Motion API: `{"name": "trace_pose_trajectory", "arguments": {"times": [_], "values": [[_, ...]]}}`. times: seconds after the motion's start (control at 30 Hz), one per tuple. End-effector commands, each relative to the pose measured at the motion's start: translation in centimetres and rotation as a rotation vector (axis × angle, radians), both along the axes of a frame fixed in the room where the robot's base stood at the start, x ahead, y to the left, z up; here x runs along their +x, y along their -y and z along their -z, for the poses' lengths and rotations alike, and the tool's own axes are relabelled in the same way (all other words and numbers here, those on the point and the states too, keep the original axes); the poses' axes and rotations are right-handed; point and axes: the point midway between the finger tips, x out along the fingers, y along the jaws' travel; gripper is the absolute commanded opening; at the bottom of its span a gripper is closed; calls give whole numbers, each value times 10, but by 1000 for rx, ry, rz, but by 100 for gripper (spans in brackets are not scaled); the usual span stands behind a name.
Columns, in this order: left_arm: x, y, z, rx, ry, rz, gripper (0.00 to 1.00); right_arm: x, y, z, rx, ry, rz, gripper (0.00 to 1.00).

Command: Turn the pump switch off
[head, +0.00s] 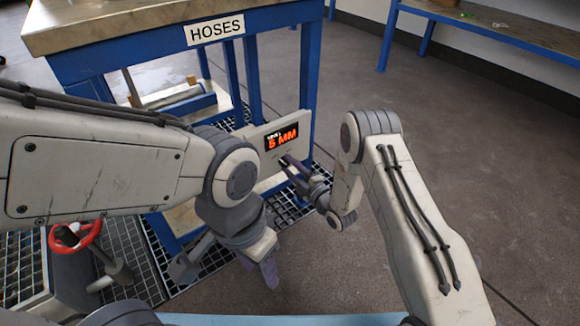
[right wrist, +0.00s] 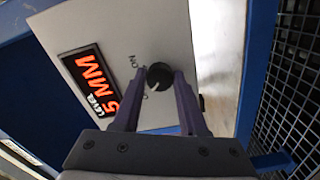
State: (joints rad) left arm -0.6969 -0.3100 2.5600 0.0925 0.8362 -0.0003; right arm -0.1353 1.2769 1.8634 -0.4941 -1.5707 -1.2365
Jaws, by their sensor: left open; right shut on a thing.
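The pump switch (right wrist: 159,74) is a dark round knob on a pale panel (right wrist: 140,35), with an "ON" mark beside it; an "OFF" mark cannot be made out. My right gripper (right wrist: 164,82) has its two purple fingers on either side of the knob, shut on it. In the head view my right gripper (head: 288,164) reaches the panel just under its display, and the knob is hidden there. A lit display (head: 282,138) on the panel reads "5 MM" in orange. My left gripper (head: 264,268) is open and empty, pointing down in front of the bench.
The panel is at the blue bench frame (head: 306,70) under a "HOSES" sign (head: 215,29). A red handwheel (head: 76,236) is at the lower left, near floor grating (head: 130,275). Another blue bench (head: 480,22) is at the back right. The floor (head: 430,110) between is clear.

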Motion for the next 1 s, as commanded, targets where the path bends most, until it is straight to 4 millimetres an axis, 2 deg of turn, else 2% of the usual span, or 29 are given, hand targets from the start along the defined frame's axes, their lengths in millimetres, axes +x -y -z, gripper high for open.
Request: {"name": "trace_pose_trajectory", "arguments": {"times": [0.07,0.1,0.17,0.2,0.57,0.67,1.0], "values": [[0,0,0,0,0,0,50,-1,2,2,-2,-6,4,0],[0,0,0,0,0,0,50,-1,2,2,-2,-6,4,46],[0,0,0,0,0,0,50,-1,2,2,-2,-6,4,68],[0,0,0,0,0,0,50,-1,2,2,-2,-6,3,72],[0,0,-4,0,0,0,50,-4,4,0,-1,-4,2,72],[0,0,-12,0,0,0,50,-13,12,-2,0,-7,4,72],[0,0,-43,0,0,0,50,-67,51,-2,1,-9,7,72]]}}
